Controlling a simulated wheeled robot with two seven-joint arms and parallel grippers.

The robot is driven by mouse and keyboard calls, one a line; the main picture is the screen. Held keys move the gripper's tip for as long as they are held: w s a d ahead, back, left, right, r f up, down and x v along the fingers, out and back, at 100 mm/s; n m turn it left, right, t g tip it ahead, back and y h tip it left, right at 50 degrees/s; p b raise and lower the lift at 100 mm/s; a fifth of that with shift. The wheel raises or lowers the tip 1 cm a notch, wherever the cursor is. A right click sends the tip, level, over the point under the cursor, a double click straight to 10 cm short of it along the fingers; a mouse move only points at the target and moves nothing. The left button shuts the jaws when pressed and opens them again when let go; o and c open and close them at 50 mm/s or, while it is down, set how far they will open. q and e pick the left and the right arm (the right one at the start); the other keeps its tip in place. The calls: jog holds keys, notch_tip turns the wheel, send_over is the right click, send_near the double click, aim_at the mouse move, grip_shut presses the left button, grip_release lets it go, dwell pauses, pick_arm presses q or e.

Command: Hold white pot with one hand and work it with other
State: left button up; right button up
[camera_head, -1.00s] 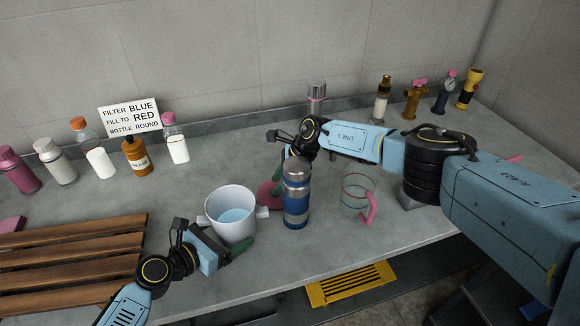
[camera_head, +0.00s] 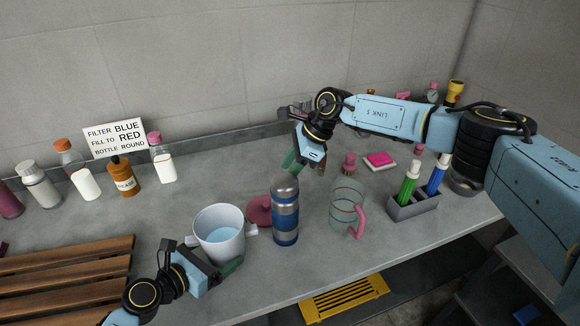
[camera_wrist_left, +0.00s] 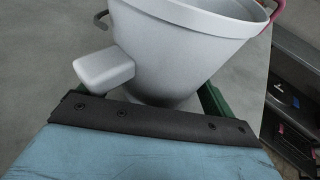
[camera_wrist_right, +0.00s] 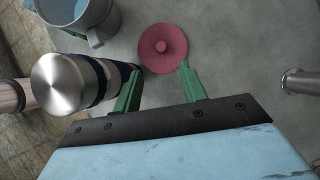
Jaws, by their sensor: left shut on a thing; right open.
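The white pot (camera_head: 214,249) stands upright on the grey counter with light blue liquid inside and a grey handle on each side. My left gripper (camera_head: 237,267) is low at its near side, shut on it; the left wrist view shows the pot (camera_wrist_left: 180,60) between the green fingers. My right gripper (camera_head: 293,163) is raised behind the blue steel-topped bottle, open and empty, fingers pointing down. In the right wrist view its fingers (camera_wrist_right: 161,80) are apart near a pink knobbed disc (camera_wrist_right: 163,60). The pot (camera_wrist_right: 75,12) is at that view's upper left.
The blue bottle (camera_head: 285,222) stands close right of the pot, with the pink disc (camera_head: 259,208) behind. Further right are a clear jug (camera_head: 345,205) with a pink handle and a grey holder (camera_head: 412,207) with green and blue pens. A wooden slatted rack (camera_head: 70,270) lies left.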

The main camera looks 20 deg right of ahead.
pick_arm(q)
jog(key=o, duration=0.5)
